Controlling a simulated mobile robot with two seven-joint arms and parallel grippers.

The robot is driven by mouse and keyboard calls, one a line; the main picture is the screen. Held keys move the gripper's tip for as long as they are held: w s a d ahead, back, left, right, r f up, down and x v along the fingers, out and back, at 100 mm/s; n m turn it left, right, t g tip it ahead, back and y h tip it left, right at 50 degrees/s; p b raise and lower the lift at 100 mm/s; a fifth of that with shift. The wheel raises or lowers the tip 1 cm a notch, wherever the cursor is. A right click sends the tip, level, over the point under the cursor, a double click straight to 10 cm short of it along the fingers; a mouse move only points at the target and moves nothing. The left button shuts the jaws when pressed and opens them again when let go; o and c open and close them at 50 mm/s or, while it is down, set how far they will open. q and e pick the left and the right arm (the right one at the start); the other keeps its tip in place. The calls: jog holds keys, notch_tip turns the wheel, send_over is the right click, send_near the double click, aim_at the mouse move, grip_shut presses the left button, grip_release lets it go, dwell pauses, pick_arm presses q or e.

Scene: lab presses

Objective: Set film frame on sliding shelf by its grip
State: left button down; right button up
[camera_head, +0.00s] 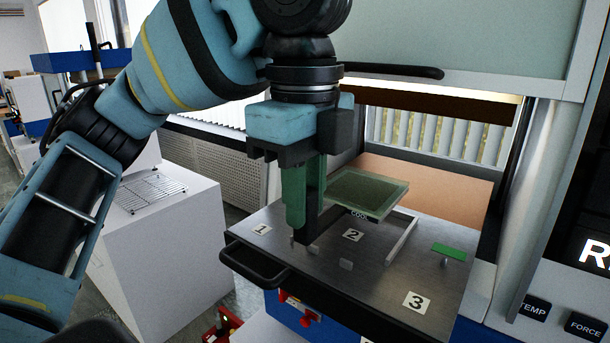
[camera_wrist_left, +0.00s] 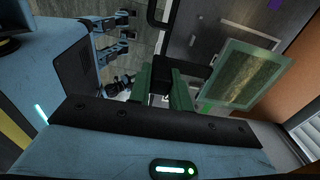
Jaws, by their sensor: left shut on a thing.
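The film frame (camera_head: 368,193) is a thin green square rim around a dark film. It looks flat and slightly above the metal sliding shelf (camera_head: 375,285), though the exact gap is hard to judge. My left gripper (camera_head: 306,205) points down over the shelf's left part, left of the frame. In the left wrist view, its green fingers (camera_wrist_left: 165,88) are shut on the frame's dark grip (camera_wrist_left: 198,72), with the film frame (camera_wrist_left: 241,75) reaching out to the right. The grip is partly hidden by the fingers. My right gripper is not in view.
The shelf bears number labels 1, 2 and 3 and a raised metal rail (camera_head: 401,240). A green-topped tab (camera_head: 449,251) stands at its right. A black pull handle (camera_head: 252,266) juts from the front left. A white cabinet (camera_head: 165,250) with a wire rack (camera_head: 150,190) stands left.

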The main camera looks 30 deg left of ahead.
aim_at(305, 246)
pick_arm(q)
jog(key=shift+f, duration=3.25)
jog(key=c, duration=1.2)
grip_release()
jog(key=shift+r, duration=3.85)
